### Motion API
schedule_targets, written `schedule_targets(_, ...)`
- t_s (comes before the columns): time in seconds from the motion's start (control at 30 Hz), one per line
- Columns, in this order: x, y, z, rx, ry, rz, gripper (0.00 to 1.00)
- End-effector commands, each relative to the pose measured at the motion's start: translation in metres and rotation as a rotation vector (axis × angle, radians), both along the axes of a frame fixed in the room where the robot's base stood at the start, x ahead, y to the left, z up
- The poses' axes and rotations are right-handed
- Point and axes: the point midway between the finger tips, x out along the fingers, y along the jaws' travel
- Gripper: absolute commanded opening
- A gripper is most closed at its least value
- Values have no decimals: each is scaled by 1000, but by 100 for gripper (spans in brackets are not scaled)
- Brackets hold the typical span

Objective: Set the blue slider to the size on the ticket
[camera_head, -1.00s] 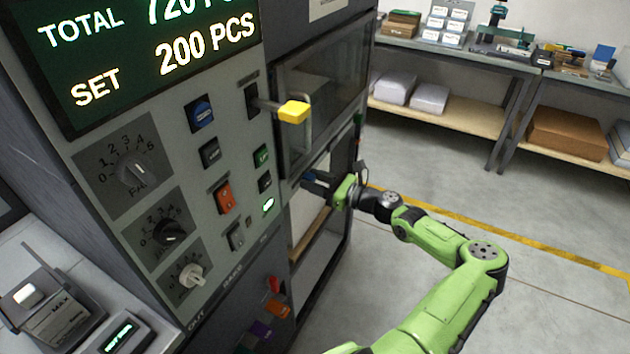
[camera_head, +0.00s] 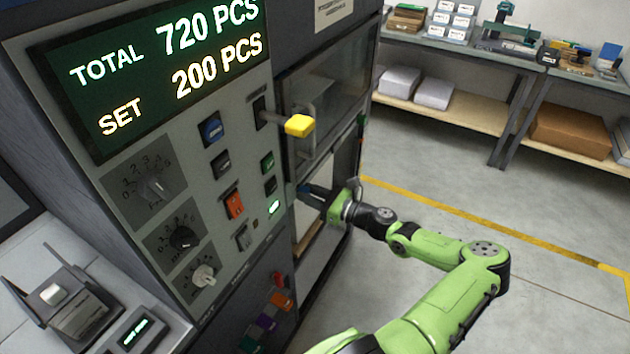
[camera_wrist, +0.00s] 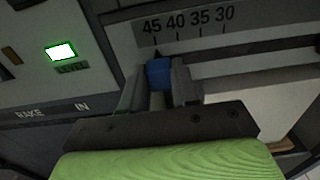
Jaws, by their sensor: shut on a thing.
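The blue slider (camera_wrist: 159,73) sits between the two fingers of my gripper (camera_wrist: 160,88) in the wrist view. Its dark pointer stands just below the scale (camera_wrist: 188,28), which reads 45, 40, 35, 30 from left to right. The pointer is at or very near the 45 mark. In the head view my gripper (camera_head: 318,195) reaches to the machine's front at the lower opening; the slider is mostly hidden there. I see no ticket that I can make out in these views.
The machine's display (camera_head: 160,75) reads TOTAL 720 PCS and SET 200 PCS. A yellow-ended lever (camera_head: 299,125) juts out above my gripper. A lit green button (camera_head: 274,208) is left of it. Benches (camera_head: 455,52) stand at the back right; the floor between is clear.

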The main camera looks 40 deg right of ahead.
Motion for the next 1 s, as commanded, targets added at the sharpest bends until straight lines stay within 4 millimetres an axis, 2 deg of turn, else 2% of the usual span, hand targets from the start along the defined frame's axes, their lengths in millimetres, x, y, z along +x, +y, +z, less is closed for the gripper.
schedule_targets(0.03,0,5,1,4,-3,10,0)
schedule_targets(0.27,0,6,-1,5,-3,14,0)
schedule_targets(0.3,0,6,-1,5,-3,14,34)
schedule_targets(0.43,0,6,-1,5,-3,13,54)
schedule_targets(0.77,-4,2,0,2,-3,6,55)
schedule_targets(0.87,-20,-5,-1,2,0,4,55)
schedule_targets(1.0,-57,-18,0,1,-1,2,55)
